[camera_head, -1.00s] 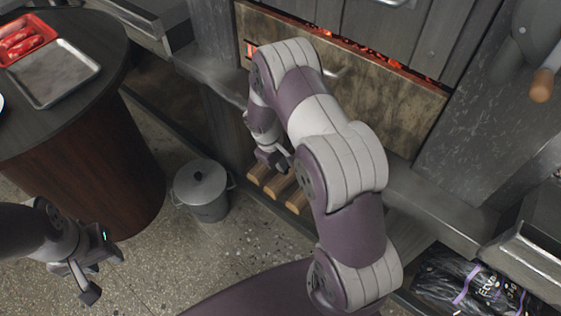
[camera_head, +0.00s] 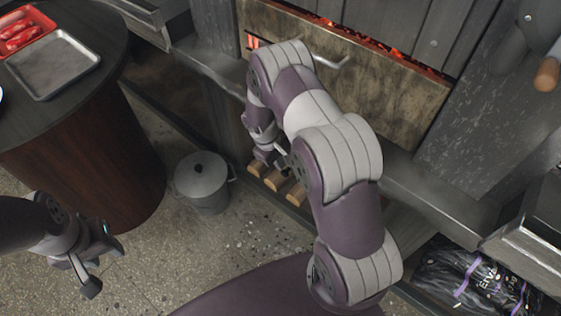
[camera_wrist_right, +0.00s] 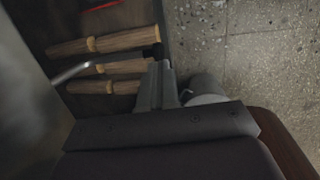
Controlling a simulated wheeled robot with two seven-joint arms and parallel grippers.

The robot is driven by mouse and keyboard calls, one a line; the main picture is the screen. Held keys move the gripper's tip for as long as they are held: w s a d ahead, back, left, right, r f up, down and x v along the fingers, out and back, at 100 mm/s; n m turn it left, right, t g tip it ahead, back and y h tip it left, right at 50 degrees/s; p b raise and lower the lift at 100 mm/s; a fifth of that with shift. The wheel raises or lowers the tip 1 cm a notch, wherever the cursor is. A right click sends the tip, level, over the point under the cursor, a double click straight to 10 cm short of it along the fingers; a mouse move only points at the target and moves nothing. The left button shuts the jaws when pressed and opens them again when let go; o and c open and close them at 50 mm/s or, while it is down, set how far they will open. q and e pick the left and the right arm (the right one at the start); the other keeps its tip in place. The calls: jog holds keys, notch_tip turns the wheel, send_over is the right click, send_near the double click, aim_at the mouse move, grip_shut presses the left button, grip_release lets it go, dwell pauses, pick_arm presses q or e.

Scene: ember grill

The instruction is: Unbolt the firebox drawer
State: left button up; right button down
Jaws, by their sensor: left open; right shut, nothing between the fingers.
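The firebox drawer (camera_head: 400,112) has a stained, brownish metal front with glowing embers along its top edge. Its bar handle (camera_head: 335,62) shows partly beside my right arm. My right gripper (camera_head: 270,160) is low in front of the cabinet, near the logs, and is shut and empty. In the right wrist view, the gripper (camera_wrist_right: 160,82) lies close to a bent metal rod (camera_wrist_right: 80,68) with a dark end; I cannot tell whether they touch or whether the rod is the bolt. My right arm hides part of the drawer front. My left gripper (camera_head: 103,268) is open and empty above the floor at lower left.
A round table (camera_head: 108,62) with a metal tray (camera_head: 52,66) is at left. A dark bag (camera_head: 470,280) lies at lower right.

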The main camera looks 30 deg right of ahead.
jog(key=p+v, duration=0.1)
jog(key=v, duration=0.9)
jog(key=shift+r, duration=0.35)
jog(key=shift+a, duration=0.1)
